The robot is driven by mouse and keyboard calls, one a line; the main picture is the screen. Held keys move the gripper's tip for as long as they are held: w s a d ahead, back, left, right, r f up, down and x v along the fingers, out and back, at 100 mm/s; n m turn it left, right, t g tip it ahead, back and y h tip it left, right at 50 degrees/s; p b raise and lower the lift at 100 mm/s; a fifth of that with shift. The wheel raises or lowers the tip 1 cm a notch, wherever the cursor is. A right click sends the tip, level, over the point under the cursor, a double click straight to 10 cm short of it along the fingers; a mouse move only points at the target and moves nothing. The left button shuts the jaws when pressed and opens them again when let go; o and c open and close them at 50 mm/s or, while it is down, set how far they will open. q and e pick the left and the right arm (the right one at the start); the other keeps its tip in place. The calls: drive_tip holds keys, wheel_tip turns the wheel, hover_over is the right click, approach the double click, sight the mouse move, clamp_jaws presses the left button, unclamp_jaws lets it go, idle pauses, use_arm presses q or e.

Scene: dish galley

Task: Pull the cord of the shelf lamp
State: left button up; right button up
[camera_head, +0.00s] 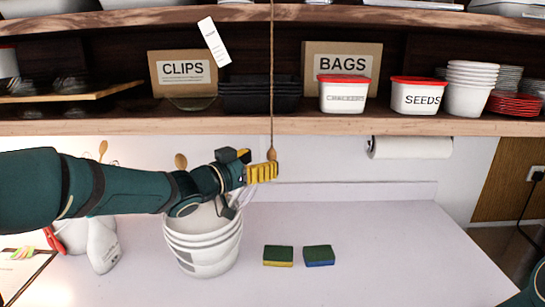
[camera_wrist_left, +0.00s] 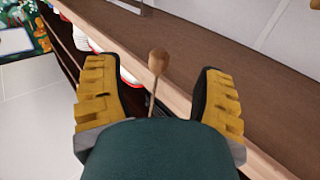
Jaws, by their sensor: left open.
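The pull cord (camera_head: 271,80) hangs straight down in front of the shelves in the head view. A small wooden knob (camera_head: 272,154) is at its lower end. The lamp itself is not visible. My left gripper (camera_head: 266,171), with ribbed yellow fingers, is at the height of the knob, just under and beside it. In the left wrist view the left gripper (camera_wrist_left: 158,72) is open, and the knob (camera_wrist_left: 158,62) shows in the gap between its fingers, with no clear contact. My right gripper is out of view.
The wooden shelf (camera_head: 300,124) above holds boxes, a black crate and lidded tubs. White stacked buckets (camera_head: 204,250) stand below my left arm. Two sponges (camera_head: 278,256) lie on the counter (camera_head: 390,260), which is clear to the right. A paper roll (camera_head: 410,147) hangs under the shelf.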

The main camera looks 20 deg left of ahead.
use_arm(q)
drive_tip(key=shift+p+v, duration=0.6)
drive_tip(key=shift+v, duration=2.35)
